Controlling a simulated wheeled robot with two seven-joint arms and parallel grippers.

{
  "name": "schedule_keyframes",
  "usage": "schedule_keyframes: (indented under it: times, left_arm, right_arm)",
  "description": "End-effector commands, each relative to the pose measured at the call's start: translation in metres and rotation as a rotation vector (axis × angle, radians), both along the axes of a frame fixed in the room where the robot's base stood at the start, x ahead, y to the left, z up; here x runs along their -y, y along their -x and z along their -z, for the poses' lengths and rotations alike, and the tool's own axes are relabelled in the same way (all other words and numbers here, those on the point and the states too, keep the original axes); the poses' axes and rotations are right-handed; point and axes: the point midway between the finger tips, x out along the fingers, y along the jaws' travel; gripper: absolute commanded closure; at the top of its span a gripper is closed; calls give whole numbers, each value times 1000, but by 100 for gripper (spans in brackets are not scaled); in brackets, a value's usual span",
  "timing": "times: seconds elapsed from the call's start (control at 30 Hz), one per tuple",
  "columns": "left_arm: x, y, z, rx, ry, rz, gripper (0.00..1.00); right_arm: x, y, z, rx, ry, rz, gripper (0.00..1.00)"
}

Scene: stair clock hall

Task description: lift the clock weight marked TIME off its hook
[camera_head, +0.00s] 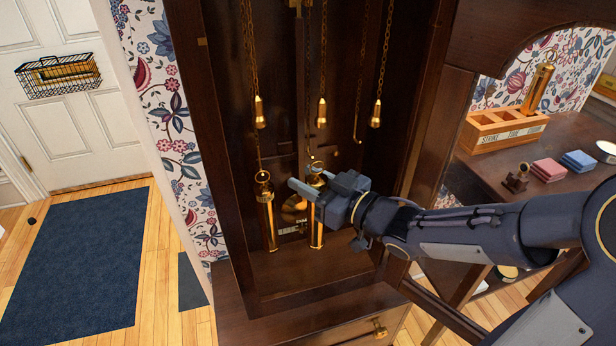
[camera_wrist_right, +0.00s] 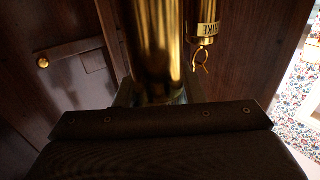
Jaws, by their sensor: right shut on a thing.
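A brass weight (camera_head: 316,235) hangs upright in the middle of the dark clock case. My right gripper (camera_head: 312,188) reaches in from the right and is shut on its upper part. In the right wrist view the brass cylinder (camera_wrist_right: 155,45) stands between the jaws; its marking does not show. A second brass weight (camera_head: 267,222) hangs to the left, apart from the gripper. In the right wrist view a weight marked STRIKE (camera_wrist_right: 204,25) shows upside down with its loop. My fingers partly cover the held weight's top, so I cannot tell whether its loop is on the hook. My left gripper is not in view.
Thin chains with small brass ends (camera_head: 375,115) hang above, and an empty hook (camera_head: 357,140) at right. A labelled wooden rack (camera_head: 480,142) holds another brass weight (camera_head: 540,88) on the side desk (camera_head: 480,168). The case's right side post (camera_head: 428,115) stands close to my arm.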

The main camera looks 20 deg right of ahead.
Motion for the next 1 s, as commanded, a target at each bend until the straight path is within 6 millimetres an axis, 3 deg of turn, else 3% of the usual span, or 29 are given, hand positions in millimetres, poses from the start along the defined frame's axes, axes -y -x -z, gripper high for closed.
schedule_keyframes:
  times: [0.47, 1.0]
  left_arm:
    - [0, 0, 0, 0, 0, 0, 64]
    - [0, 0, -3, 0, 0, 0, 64]
  right_arm:
    - [0, 3, -3, 8, -2, -1, 100]
    - [2, 46, -4, 8, -2, 0, 100]
